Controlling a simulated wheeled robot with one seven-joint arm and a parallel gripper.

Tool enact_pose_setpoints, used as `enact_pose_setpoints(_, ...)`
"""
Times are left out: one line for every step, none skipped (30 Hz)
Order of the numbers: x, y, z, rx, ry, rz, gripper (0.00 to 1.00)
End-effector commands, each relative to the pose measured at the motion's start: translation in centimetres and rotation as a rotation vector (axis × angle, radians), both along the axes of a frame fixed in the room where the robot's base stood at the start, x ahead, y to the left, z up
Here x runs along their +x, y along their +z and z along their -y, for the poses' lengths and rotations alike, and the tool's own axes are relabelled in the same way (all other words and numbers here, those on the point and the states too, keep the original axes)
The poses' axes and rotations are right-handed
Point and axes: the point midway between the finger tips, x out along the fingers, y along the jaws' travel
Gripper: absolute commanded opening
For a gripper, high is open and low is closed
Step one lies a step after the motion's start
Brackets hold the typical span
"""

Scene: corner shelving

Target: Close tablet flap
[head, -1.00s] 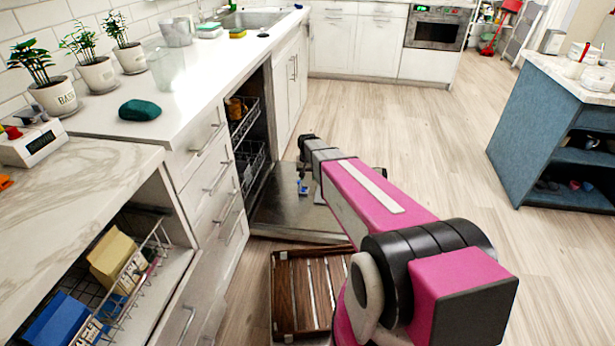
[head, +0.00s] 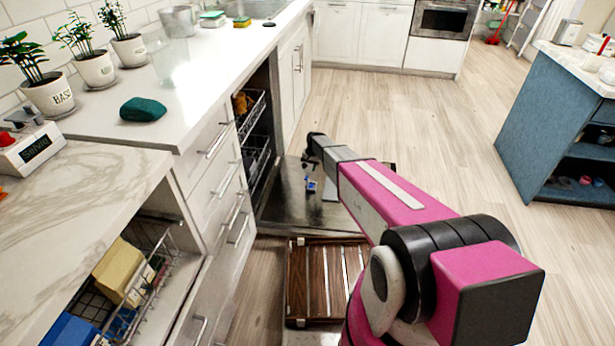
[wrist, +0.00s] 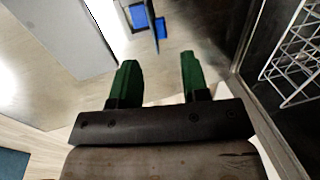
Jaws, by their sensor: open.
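The tablet compartment, a small blue recess (wrist: 136,18), is on the inner face of the lowered dishwasher door (head: 285,212). Its blue flap (wrist: 161,28) stands up from the door beside the recess, so it is open. Both show as a small blue patch (head: 311,185) in the head view. My gripper (wrist: 157,62) has two green fingers, apart with nothing between them. In the wrist view the flap lies beyond the fingertips, between their lines; I see no contact.
White wire racks (wrist: 295,62) are inside the dishwasher, at the wrist view's right. A slatted wooden crate (head: 300,285) sits on the floor before the door. Drawers (head: 215,180) stand left. Open floor (head: 440,120) lies to the right.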

Motion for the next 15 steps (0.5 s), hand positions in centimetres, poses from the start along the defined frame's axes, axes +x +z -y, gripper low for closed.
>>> enact_pose_setpoints(0.2,-1.1,-0.2,-0.001,0.000,-0.002,0.42)
enact_pose_setpoints(0.2,-1.6,-0.3,-0.001,0.000,-0.002,0.42)
enact_pose_setpoints(0.2,-2.4,-0.4,-0.001,0.000,-0.002,0.42)
enact_pose_setpoints(0.2,-2.9,-0.5,-0.001,0.000,-0.002,0.42)
enact_pose_setpoints(0.3,-3.4,-0.6,-0.001,0.000,-0.001,0.42)
enact_pose_setpoints(0.3,-4.1,-0.7,-0.001,0.000,-0.001,0.42)
enact_pose_setpoints(0.3,-4.6,-0.8,-0.001,0.000,-0.002,0.42)
enact_pose_setpoints(0.3,-5.0,-0.8,-0.001,0.000,-0.002,0.42)
enact_pose_setpoints(0.3,-5.6,-0.9,-0.001,0.000,-0.002,0.42)
enact_pose_setpoints(0.3,-5.9,-1.0,-0.001,0.000,-0.001,0.42)
enact_pose_setpoints(0.3,-6.2,-1.0,-0.001,0.000,-0.001,0.42)
enact_pose_setpoints(0.3,-6.5,-1.1,0.000,0.000,-0.001,0.42)
enact_pose_setpoints(0.3,-6.6,-1.1,0.000,0.000,0.000,0.42)
enact_pose_setpoints(0.3,-6.7,-1.1,0.000,0.000,0.000,0.42)
enact_pose_setpoints(0.2,-6.8,-1.1,0.000,0.000,0.000,0.42)
